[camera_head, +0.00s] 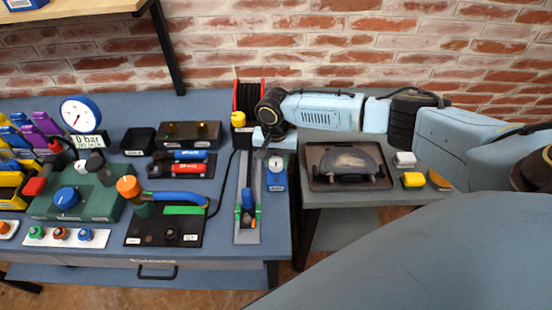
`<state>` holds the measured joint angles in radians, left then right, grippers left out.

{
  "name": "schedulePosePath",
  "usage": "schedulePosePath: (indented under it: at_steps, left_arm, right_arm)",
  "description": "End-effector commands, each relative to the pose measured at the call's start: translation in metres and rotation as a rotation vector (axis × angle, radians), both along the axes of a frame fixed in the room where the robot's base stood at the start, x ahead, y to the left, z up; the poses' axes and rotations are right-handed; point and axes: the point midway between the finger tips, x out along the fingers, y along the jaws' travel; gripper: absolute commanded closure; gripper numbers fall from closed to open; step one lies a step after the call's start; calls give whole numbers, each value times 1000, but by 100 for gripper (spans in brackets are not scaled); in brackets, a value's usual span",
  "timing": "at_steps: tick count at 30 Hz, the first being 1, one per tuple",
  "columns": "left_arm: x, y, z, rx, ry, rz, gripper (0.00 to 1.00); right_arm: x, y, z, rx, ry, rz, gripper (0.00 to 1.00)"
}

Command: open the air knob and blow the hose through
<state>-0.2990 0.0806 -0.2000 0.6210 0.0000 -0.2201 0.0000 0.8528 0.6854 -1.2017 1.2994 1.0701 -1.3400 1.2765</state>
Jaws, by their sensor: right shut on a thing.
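A black hose reel with red sides (249,95) stands at the back of the bench, and a yellow knob (238,119) shows at its lower front. A green box (97,204) at left carries a round blue knob (67,198). Behind it a blue-rimmed dial (81,113) stands over a display reading 0 bar (87,141). My left gripper is not in view.
The brick wall closes the back.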

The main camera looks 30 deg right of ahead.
Motion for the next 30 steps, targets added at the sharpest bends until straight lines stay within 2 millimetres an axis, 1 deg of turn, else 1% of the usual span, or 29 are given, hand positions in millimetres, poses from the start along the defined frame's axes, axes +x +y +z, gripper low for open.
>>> schedulePosePath:
  at_steps: [5, 8, 15, 18, 30]
  left_arm:
    - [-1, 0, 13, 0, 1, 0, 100]
    - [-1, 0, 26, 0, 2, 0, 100]
    - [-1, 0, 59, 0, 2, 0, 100]
    - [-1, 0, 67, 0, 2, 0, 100]
    - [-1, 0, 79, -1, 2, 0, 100]
  right_arm:
    - [-1, 1, 3, 1, 4, 38, 85]
    - [-2, 1, 4, 2, 6, 82, 85]
    - [-2, 1, 5, 3, 6, 253, 85]
    - [-2, 1, 3, 2, 6, 348, 85]
    - [0, 2, 1, 0, 2, 730, 85]
